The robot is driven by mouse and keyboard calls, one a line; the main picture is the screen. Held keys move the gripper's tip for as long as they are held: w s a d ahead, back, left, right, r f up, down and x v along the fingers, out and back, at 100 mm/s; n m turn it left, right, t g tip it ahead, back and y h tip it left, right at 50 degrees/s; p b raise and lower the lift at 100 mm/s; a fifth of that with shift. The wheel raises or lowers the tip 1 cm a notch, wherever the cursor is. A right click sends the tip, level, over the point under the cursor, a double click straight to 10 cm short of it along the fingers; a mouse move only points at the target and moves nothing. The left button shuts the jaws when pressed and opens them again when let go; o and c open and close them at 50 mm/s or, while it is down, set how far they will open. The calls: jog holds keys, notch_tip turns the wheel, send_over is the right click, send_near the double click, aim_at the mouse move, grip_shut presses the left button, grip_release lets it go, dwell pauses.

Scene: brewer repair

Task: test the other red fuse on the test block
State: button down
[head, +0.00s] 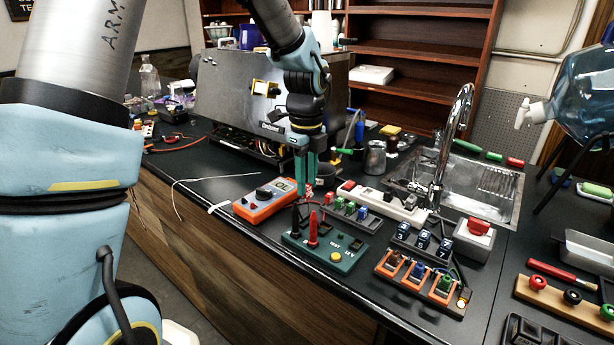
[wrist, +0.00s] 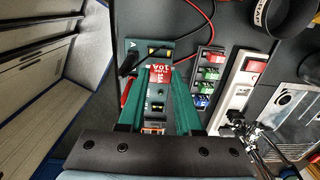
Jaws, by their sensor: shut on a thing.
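My gripper (head: 306,182) points down with its teal fingers closed on a red fuse (wrist: 159,74) marked 10A. The fuse is partly hidden in the head view. In the wrist view it lines up with the dark green test block (head: 318,252), also visible there (wrist: 157,103); I cannot tell whether they touch. A black probe (head: 295,218) and a red probe (head: 313,230) stand upright on the block. Another red fuse (wrist: 216,54) sits in the fuse rack (wrist: 198,72) to the right, above green and blue fuses.
An orange multimeter (head: 262,204) lies left of the block. A white power strip (head: 400,210) lies behind the rack. A holder with orange frames (head: 408,282) stands at the right front. The sink (head: 480,185) and tap are farther back. The counter's front edge is close to the block.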

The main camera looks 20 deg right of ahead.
aim_at(307, 195)
jog(key=shift+f+b, duration=2.45)
jog(key=shift+f, duration=0.3)
jog(key=shift+r, duration=0.1)
jog(key=shift+f+p, duration=0.75)
dwell(0.7)
dwell(1.3)
jog(key=c, duration=0.5)
grip_release()
